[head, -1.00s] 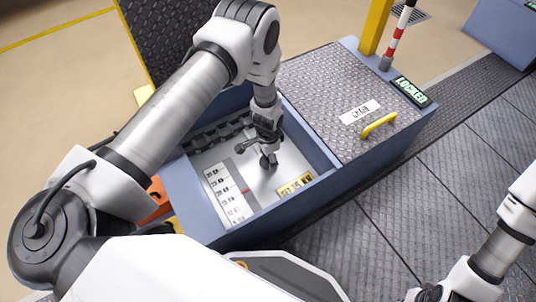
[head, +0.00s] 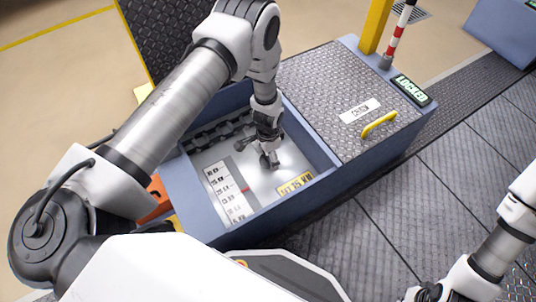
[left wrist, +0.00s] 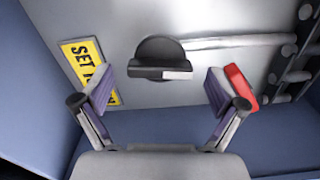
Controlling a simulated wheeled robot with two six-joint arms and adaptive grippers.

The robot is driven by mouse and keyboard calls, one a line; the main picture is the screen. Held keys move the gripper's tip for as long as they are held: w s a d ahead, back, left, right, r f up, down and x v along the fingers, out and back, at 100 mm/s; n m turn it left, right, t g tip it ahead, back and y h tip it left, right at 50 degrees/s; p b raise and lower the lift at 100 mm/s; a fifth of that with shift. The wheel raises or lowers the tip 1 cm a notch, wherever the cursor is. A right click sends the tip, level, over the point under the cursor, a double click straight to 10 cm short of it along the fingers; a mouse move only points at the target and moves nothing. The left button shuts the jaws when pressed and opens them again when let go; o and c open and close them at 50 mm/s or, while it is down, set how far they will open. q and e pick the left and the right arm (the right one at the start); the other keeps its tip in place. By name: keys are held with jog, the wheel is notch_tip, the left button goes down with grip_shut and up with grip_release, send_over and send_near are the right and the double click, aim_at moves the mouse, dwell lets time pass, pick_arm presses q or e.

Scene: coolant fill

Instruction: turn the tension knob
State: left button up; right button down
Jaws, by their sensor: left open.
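The tension knob (left wrist: 158,58) is a dark round knob with a raised bar and a pale end strip, on the pale metal panel inside the blue box. My left gripper (left wrist: 162,88) is open, with one finger to each side of the knob's bar in the left wrist view. The fingertips look apart from the knob, with nothing between them. In the head view my left gripper (head: 269,161) points down into the box and largely hides the knob. My right arm enters at the lower right, but its gripper cannot be made out.
A yellow set label (head: 296,184) and a white scale (head: 225,191) with a red mark lie on the panel. A dark chain (left wrist: 296,62) runs beside the knob. Blue walls (head: 323,147) surround the recess. A closed tread-plate cover with a yellow handle (head: 379,124) adjoins it.

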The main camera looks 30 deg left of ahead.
aim_at(268, 156)
pick_arm(q)
notch_tip(268, 156, up, 11)
jog(key=shift+r, duration=0.2)
dwell(0.4)
